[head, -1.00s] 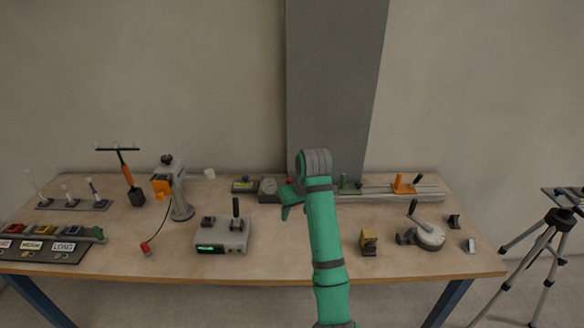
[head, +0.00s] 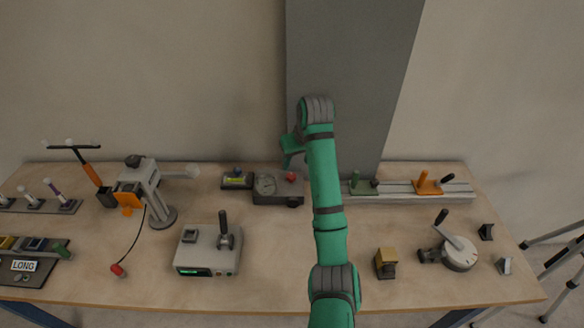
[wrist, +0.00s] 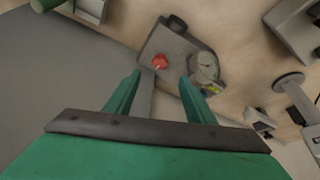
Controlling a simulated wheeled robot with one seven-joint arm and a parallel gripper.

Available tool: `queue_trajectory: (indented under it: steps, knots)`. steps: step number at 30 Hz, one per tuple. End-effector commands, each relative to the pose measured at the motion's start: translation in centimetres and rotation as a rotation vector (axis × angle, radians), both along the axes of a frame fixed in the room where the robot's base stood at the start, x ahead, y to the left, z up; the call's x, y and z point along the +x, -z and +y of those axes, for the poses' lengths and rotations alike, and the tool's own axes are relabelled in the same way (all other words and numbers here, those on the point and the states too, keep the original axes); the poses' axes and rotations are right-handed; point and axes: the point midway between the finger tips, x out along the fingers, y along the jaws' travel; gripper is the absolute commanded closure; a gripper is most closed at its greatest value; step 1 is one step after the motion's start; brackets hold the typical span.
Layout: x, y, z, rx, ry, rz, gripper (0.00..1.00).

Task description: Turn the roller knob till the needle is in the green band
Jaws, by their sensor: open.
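A grey gauge box (head: 278,197) stands at the back middle of the table. The needle and green band are too small to make out. My gripper (head: 290,153) is open and empty, above and behind the box in the head view. In the wrist view its fingers (wrist: 160,92) are spread, with the red knob (wrist: 160,61) beyond and between them and the dial (wrist: 205,66) to the right.
A grey rail (head: 405,193) with green and orange parts lies to the right. A grey console (head: 208,252) with a lever stands in front. The middle of the table is largely clear.

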Motion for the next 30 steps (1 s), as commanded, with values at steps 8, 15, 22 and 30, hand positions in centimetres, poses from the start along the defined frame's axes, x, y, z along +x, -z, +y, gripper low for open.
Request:
queue_trajectory:
  steps: [8, 15, 22, 30]
  knots:
    - [1.4, 4.0, 0.5, 0.000, 0.001, 0.004, 0.51]
    - [2.8, 7.6, 1.1, 0.001, 0.000, 0.005, 0.51]
    - [3.5, 9.3, 1.6, 0.000, -0.002, 0.001, 0.51]
    - [3.6, 9.6, 1.8, 0.000, -0.004, 0.001, 0.51]
